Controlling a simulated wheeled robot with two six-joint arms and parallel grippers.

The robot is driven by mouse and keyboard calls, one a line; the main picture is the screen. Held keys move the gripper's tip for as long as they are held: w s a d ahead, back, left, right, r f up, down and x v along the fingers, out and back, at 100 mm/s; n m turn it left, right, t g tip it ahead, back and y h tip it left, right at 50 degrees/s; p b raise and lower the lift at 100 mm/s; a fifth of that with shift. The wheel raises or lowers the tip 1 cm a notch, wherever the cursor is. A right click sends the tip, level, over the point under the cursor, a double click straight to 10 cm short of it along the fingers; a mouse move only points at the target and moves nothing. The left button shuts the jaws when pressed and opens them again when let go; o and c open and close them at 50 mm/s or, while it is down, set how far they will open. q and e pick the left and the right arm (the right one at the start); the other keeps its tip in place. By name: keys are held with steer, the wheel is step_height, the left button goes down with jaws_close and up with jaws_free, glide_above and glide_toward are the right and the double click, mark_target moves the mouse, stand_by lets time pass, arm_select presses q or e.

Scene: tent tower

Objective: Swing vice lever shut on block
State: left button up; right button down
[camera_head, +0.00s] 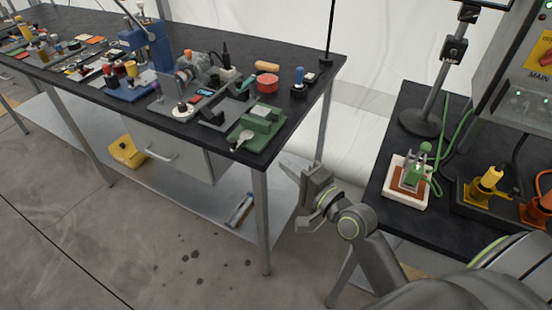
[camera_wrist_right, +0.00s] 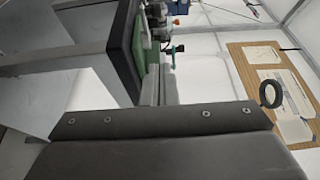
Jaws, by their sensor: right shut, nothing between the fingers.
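A green vice (camera_head: 256,130) sits at the near right corner of the dark workbench (camera_head: 300,72). A pale block (camera_head: 262,112) appears to lie in it, and a lever with a light knob (camera_head: 245,137) shows at its front left. My right gripper (camera_head: 292,168) is shut and empty, in the air just off the bench corner, apart from the vice and below it in the picture. In the right wrist view, a green part (camera_wrist_right: 150,45), likely the vice, shows beyond the bench's dark edge, partly hidden by my gripper. My left gripper is not in view.
Several tools and parts crowd the bench, with a red round container (camera_head: 267,84) behind the vice. A second dark table (camera_head: 395,232) at right carries a small green device on a white base (camera_head: 408,186). A floor gap lies between the tables.

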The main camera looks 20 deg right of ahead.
glide_toward(239, 140)
steer(key=shift+w+d+r+p, duration=0.2)
steer(key=shift+w+d+r, duration=0.2)
steer(key=shift+r, duration=0.15)
steer(key=shift+w+d+r+p, duration=0.15)
steer(key=shift+w+d+r, duration=0.1)
steer(key=shift+w+r, duration=0.25)
steer(key=a, duration=0.1)
steer(key=w+a, duration=0.1)
steer(key=shift+w+a, duration=0.25)
steer(key=shift+a, duration=0.1)
steer(key=shift+w+a, duration=0.2)
steer(key=shift+a, duration=0.25)
steer(key=shift+w+a+p, duration=0.15)
steer(key=shift+a+p, duration=0.25)
steer(key=shift+p, duration=0.1)
steer(key=shift+r, duration=0.1)
